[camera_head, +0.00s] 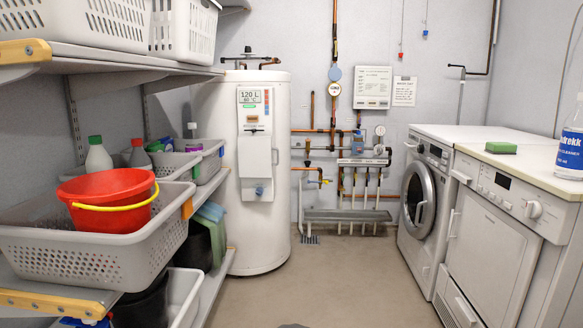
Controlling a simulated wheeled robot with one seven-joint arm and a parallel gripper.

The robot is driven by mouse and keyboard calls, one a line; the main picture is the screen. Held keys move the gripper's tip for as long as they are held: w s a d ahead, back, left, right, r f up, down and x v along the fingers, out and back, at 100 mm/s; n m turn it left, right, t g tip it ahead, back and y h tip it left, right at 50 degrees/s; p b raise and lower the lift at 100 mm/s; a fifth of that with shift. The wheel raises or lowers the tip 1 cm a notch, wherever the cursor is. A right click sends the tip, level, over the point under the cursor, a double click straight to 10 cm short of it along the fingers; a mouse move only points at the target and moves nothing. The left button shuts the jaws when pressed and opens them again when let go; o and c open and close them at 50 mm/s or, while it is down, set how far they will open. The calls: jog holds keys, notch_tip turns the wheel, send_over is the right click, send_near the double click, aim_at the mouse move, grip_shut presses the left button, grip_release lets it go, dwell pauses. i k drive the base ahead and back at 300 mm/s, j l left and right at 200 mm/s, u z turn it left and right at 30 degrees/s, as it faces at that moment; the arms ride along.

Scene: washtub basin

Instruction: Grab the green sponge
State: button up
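The green sponge (501,148) lies flat on the pale worktop (482,165) above the nearer white machine, close to the worktop's front edge.
A front-loading washer (420,205) stands beyond the nearer machine (495,235). Shelves with a red bucket (105,186) and grey baskets (85,255) line the left. The middle floor (335,280) is clear.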

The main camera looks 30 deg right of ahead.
aim_at(494, 148)
jog(key=z, duration=2.3)
